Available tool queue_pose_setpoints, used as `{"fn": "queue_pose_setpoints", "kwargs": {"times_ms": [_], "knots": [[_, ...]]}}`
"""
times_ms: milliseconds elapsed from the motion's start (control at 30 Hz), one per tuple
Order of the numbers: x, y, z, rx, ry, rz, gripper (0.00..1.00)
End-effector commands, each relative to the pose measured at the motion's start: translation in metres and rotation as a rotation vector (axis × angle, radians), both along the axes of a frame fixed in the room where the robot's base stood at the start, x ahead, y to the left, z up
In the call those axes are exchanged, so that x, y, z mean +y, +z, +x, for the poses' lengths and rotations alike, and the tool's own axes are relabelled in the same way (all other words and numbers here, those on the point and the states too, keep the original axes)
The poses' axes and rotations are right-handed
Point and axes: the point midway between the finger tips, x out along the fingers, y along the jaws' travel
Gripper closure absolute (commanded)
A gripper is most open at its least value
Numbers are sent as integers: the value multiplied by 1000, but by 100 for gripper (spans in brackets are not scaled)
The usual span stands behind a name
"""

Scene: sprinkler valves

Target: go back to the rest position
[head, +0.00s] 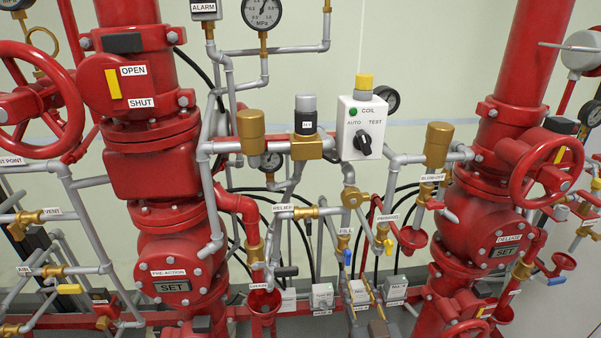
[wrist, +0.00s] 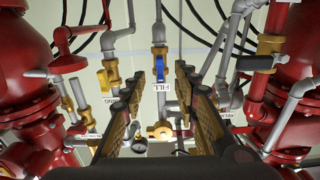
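My gripper (wrist: 170,78) shows in the wrist view, its two dark, tan-padded fingers apart with an empty gap between them. No contact with the fingers is visible. In the head view, the blue handle (head: 347,257) hangs below the FILL label (head: 344,231). No rest position is marked in either view.
Large red risers stand left (head: 155,190) and right (head: 470,205), each with a red handwheel, left (head: 38,100) and right (head: 546,166). Thin grey pipes and brass valves crowd the space between.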

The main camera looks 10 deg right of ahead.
Motion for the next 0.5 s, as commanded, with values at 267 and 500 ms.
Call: {"fn": "queue_pose_setpoints", "kwargs": {"times_ms": [267, 500], "knots": [[3, -89, -18, 373, 10, 3, 70], [5, -120, -59, 723, 18, 3, 70]]}}
